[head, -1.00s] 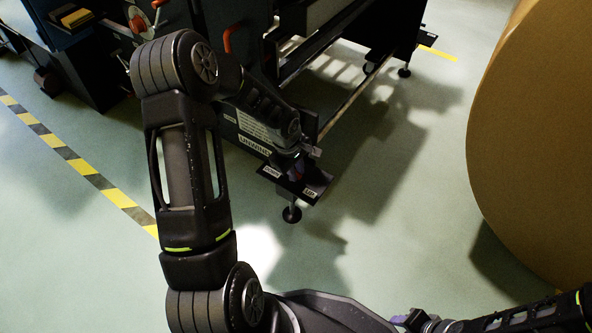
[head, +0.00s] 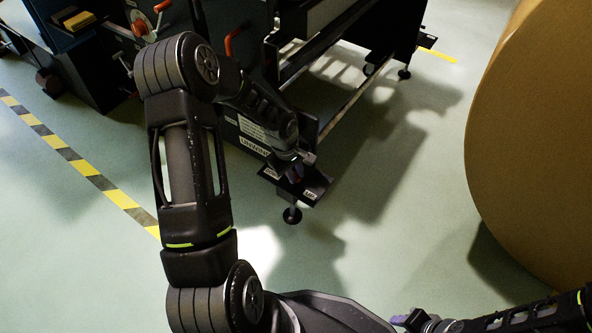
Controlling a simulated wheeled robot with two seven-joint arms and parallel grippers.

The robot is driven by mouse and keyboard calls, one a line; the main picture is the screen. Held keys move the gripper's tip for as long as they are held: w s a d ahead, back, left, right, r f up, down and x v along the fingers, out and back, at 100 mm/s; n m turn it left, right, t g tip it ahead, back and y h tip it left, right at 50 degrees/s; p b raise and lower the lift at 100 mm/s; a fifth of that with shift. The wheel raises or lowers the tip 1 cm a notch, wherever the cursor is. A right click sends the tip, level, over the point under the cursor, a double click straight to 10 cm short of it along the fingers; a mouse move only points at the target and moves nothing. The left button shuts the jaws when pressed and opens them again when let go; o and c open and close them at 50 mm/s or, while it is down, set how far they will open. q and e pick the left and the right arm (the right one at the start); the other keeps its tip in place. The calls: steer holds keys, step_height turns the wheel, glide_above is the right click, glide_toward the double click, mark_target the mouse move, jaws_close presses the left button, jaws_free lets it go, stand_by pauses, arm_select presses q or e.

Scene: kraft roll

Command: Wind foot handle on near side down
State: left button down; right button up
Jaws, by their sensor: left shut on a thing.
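The near-side foot (head: 292,215) is a dark round levelling foot on a short stem under a black bracket (head: 312,190) at the machine's near corner. The bracket carries small white labels. My left gripper (head: 300,168) is at the bracket, just above the foot, and is shut on the foot handle, which is mostly hidden behind the gripper and wrist. My right arm comes in at the bottom right; its gripper (head: 408,320) is low near the bottom edge, partly cut off, and its jaws are unclear.
The dark machine (head: 270,90) fills the upper middle, with orange handles (head: 233,40). A huge brown kraft roll (head: 535,150) stands at the right. Yellow-black floor tape (head: 85,168) runs at the left. The green floor between machine and roll is clear.

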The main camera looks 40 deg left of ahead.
arm_select(q)
steer(key=shift+s+a+r+m+h+p, duration=0.1)
steer(key=shift+s+m+h+p, duration=0.05)
steer(key=shift+m+p, duration=0.4)
steer(key=shift+s+a+r+m+h+p, duration=0.1)
steer(key=shift+m+h+p, duration=0.05)
steer(key=shift+m+p, duration=0.4)
steer(key=shift+s+a+m+p, duration=0.15)
steer(key=shift+m+p, duration=0.3)
steer(key=shift+m, duration=0.55)
steer(key=m, duration=0.1)
steer(key=m+p, duration=0.1)
steer(key=shift+s+a+f+m+g+h, duration=0.1)
steer(key=shift+a+m+g+h, duration=0.1)
steer(key=shift+m+g+h, duration=0.1)
steer(key=shift+a+m+p, duration=0.2)
steer(key=shift+m+p, duration=0.1)
steer(key=shift+m, duration=0.7)
steer(key=m, duration=0.2)
steer(key=shift+s+a+m+g, duration=0.1)
steer(key=shift+a+m+g, duration=0.2)
steer(key=shift+g, duration=0.1)
steer(key=m, duration=0.3)
steer(key=shift+a+f+m+g, duration=0.1)
steer(key=shift+a+m+g, duration=0.2)
steer(key=shift+a+g, duration=0.1)
steer(key=m, duration=0.4)
steer(key=a+m+g, duration=0.1)
steer(key=m, duration=0.1)
steer(key=shift+w, duration=0.35)
